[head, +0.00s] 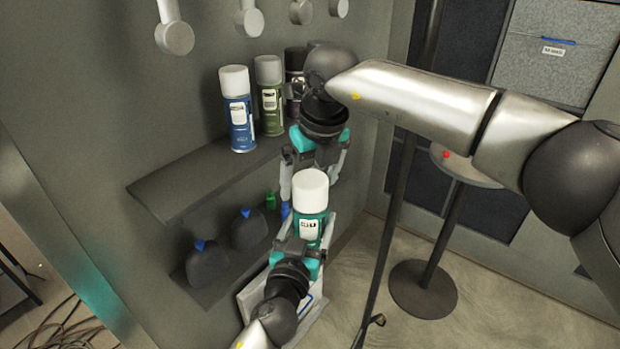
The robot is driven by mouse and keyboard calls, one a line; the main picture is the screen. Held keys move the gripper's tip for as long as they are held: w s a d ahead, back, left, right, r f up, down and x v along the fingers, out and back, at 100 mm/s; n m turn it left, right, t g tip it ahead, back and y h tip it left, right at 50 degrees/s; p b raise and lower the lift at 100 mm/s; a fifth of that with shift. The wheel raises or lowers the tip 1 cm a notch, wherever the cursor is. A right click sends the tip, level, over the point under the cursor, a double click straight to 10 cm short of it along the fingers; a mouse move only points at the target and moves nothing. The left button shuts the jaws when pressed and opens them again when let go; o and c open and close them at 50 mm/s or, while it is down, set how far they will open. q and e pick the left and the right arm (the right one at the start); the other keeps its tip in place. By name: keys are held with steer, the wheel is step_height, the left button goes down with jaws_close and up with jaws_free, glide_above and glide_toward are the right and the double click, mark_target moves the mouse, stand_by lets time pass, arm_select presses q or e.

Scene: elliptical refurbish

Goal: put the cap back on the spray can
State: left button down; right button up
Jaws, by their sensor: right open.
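The spray can (309,228) is teal-green with a white label and stands roughly upright in front of the shelves. My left gripper (307,235) comes up from the bottom and is shut on its body. The white cap (310,190) sits at the top of the can, and the two look in line. Whether the cap is fully seated is too small to tell. My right gripper (311,178) points down just above and behind the cap. Its fingers are open, one to each side, with no clear contact visible.
The upper shelf (165,190) holds a blue can (238,110), an olive can (269,95) and darker cans. Dark bottles (248,230) with blue tops stand on the lower shelf. A round stand (468,168) with a small red item is to the right. Lamps hang above.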

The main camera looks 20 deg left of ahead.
stand_by(0.4)
steer(key=shift+v, duration=3.5)
